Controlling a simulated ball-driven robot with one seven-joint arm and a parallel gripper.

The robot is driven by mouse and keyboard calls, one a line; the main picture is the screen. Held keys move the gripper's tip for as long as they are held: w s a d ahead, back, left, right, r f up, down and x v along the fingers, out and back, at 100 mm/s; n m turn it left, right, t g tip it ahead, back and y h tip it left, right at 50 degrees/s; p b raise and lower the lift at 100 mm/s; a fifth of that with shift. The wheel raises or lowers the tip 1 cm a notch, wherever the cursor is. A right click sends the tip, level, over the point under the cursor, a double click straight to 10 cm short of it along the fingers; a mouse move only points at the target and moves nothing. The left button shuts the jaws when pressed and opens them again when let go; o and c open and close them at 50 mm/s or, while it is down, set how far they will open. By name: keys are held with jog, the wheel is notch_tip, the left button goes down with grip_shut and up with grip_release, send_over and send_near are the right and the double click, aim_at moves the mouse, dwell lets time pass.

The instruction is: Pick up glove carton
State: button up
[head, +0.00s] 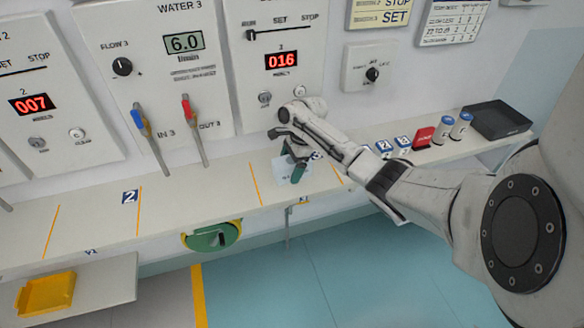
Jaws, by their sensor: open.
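A small pale box (279,171), which looks like the glove carton, stands on the long shelf below the panel with the red 016 display. Faint marking shows on its front, too small to read. My gripper (294,162) is at the carton, reaching down over its top and right side. The jaws are open. Dark green parts show against the carton; I cannot tell whether they touch it. Part of the carton is hidden behind my gripper.
The long white shelf (190,195) is clear left of the carton. Right along it stand small numbered blocks (384,146), a red item (423,137), two blue-topped cylinders (453,127) and a black tray (497,119). Levers (150,137) hang close above. A yellow tray (47,294) sits lower left.

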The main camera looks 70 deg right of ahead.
jog(key=shift+f, duration=0.15)
jog(key=c, duration=1.2)
